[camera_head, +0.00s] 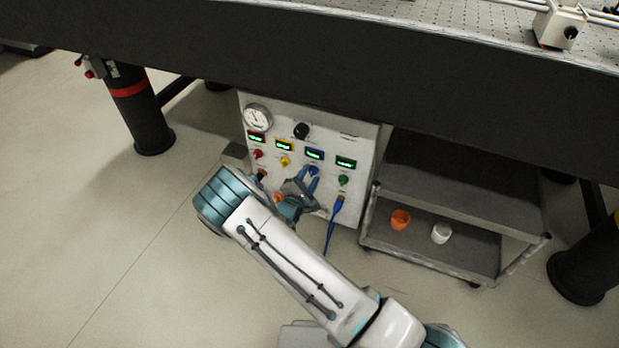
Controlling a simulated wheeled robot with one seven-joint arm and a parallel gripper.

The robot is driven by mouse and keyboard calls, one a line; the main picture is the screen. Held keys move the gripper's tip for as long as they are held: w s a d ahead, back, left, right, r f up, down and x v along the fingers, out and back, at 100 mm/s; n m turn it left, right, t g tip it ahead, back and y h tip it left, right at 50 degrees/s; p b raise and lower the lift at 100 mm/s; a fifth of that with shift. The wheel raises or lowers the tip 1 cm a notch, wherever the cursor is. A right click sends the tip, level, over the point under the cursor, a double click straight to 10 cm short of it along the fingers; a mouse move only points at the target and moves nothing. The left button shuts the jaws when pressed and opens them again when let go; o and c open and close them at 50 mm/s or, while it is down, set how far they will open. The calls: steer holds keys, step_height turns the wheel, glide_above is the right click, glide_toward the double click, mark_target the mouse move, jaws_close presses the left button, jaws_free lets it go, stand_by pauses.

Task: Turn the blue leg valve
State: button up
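A white valve panel (358,128) stands under the bench, with displays framed in red, yellow, blue and green. The blue valve knob (314,170) sits below the blue-framed display (314,155). My gripper (312,176) is right at the blue knob, its fingers pointing up at it and partly covering it. The fingers are small in this view; I cannot tell whether they are closed on the knob or only beside it. The red knob (258,155), yellow knob (285,162) and green knob (343,180) are clear of the gripper.
A pressure gauge (258,117) and black knob (302,130) are higher on the panel. A blue hose (331,228) hangs right of my gripper. A grey cart (450,192) holds an orange cup (400,219) and a white cup (440,233). The bench edge (300,60) overhangs. Left floor is clear.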

steer(key=c, duration=0.6)
steer(key=shift+n, duration=0.3)
steer(key=n+p, duration=0.2)
steer(key=shift+r+n, duration=0.1)
steer(key=shift+n, duration=0.2)
steer(key=n+p, duration=0.2)
steer(key=n, duration=0.1)
steer(key=shift+d+n, duration=0.1)
steer(key=shift+n, duration=0.2)
steer(key=n+p, duration=0.2)
steer(key=n, duration=0.3)
steer(key=n+p, duration=0.1)
steer(key=n, duration=0.4)
steer(key=shift+n, duration=0.4)
